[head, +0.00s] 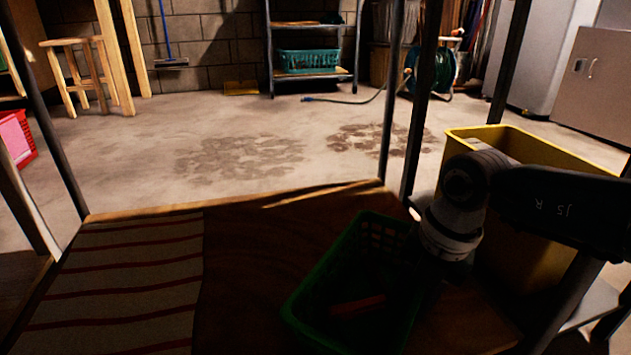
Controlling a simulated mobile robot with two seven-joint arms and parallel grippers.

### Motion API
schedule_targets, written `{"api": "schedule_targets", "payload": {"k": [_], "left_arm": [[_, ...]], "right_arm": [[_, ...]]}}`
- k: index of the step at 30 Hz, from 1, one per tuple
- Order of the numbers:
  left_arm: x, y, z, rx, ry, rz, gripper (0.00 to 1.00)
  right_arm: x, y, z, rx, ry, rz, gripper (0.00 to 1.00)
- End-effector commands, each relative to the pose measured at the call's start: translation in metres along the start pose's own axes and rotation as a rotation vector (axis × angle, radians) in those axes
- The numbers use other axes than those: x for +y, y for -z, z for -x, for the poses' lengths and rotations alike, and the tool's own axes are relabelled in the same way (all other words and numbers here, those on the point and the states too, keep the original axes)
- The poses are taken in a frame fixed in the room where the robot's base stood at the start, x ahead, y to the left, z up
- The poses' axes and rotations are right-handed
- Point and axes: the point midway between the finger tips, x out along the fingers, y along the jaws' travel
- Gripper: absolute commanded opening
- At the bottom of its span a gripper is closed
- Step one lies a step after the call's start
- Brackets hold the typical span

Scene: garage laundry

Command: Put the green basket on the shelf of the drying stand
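The green basket (318,283) is in shadow at the bottom of the head view, over a brown wooden shelf board (250,250) framed by dark upright posts. I take this to be the drying stand's shelf. A red item (357,307) lies inside the basket. My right arm comes in from the right, and its wrist points down at the basket's right side. My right gripper (432,275) is at or very near the basket's right rim. Its fingers are lost in the dark, so its grip is unclear. My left gripper is out of view.
A striped cloth (120,285) covers the board's left part. A yellow bin (540,150) stands at right, partly behind my arm. Dark posts (425,95) rise at the board's corners. A far rack (313,76) holds a teal basket (308,61). The middle floor is open.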

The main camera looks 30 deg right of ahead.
Motion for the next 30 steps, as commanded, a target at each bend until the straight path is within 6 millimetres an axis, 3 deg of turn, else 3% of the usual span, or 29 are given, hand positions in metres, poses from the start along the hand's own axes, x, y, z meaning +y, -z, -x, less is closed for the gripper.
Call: {"api": "schedule_targets", "payload": {"k": [12, 18, 23, 26, 29, 30], "left_arm": [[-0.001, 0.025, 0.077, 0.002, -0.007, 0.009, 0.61], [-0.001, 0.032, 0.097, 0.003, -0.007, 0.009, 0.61], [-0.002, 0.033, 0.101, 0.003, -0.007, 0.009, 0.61], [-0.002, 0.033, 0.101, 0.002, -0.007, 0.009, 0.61], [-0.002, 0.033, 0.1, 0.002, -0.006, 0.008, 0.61], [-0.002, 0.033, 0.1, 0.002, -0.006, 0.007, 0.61]], "right_arm": [[0.001, -0.001, 0.086, -0.002, 0.001, 0.001, 0.37], [0.0, 0.0, 0.111, -0.001, 0.001, 0.001, 0.37], [0.007, 0.005, 0.116, 0.011, -0.032, 0.007, 0.37], [0.04, 0.032, 0.116, 0.07, -0.188, 0.032, 0.37], [0.104, 0.08, 0.138, 0.167, -0.519, 0.032, 0.37], [0.133, 0.099, 0.159, 0.206, -0.695, 0.001, 0.37]]}}
